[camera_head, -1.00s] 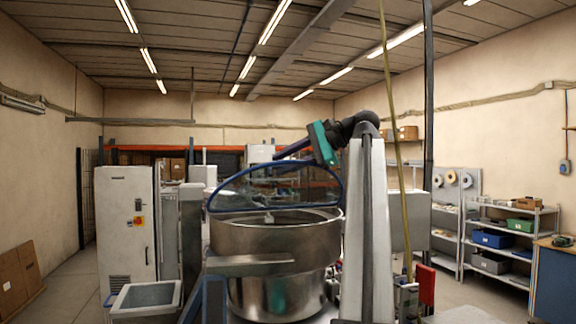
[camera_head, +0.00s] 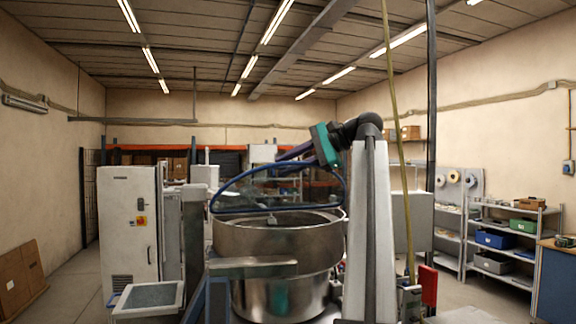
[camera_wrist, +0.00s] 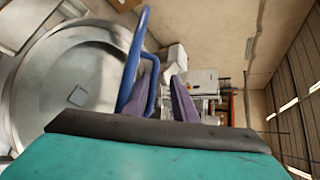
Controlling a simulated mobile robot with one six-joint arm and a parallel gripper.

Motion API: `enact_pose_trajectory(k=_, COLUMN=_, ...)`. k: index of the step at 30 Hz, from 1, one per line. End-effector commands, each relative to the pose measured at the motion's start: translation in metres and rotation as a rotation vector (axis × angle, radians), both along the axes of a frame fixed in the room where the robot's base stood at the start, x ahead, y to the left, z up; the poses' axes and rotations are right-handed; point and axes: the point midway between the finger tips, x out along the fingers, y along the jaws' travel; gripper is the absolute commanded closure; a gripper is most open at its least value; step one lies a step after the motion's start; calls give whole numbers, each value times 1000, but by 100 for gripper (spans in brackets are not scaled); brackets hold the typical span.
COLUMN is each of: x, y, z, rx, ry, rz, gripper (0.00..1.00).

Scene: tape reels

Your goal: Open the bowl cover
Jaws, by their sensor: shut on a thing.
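The large steel bowl (camera_head: 275,238) stands in front of me. Its cover (camera_head: 228,186) has a blue tubular rim that arches above the bowl's mouth, and I see through the area inside the rim. The cover looks tilted up, though its exact angle is hard to tell. My gripper (camera_head: 287,160) reaches from the right to the top of the rim. In the wrist view my purple fingers (camera_wrist: 165,78) are close to the blue rim (camera_wrist: 133,65) and are shut on it; the contact is partly hidden. The bowl's round interior (camera_wrist: 75,95) fills the left of that view.
A white cabinet (camera_head: 128,225) and a grey tray (camera_head: 148,298) stand left of the bowl. A dark pole (camera_head: 429,130) and a yellow hose (camera_head: 398,130) rise at the right. Shelves with bins (camera_head: 495,240) stand farther right.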

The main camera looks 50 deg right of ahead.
Motion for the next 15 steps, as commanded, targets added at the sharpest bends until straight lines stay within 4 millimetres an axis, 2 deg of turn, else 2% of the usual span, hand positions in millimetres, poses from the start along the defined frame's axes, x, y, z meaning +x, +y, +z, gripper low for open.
enact_pose_trajectory(k=5, x=-9, y=-7, z=9, rx=-5, ry=-17, rz=-6, gripper=84)
enact_pose_trajectory(k=15, x=-49, y=-18, z=32, rx=-7, ry=-14, rz=-10, gripper=84)
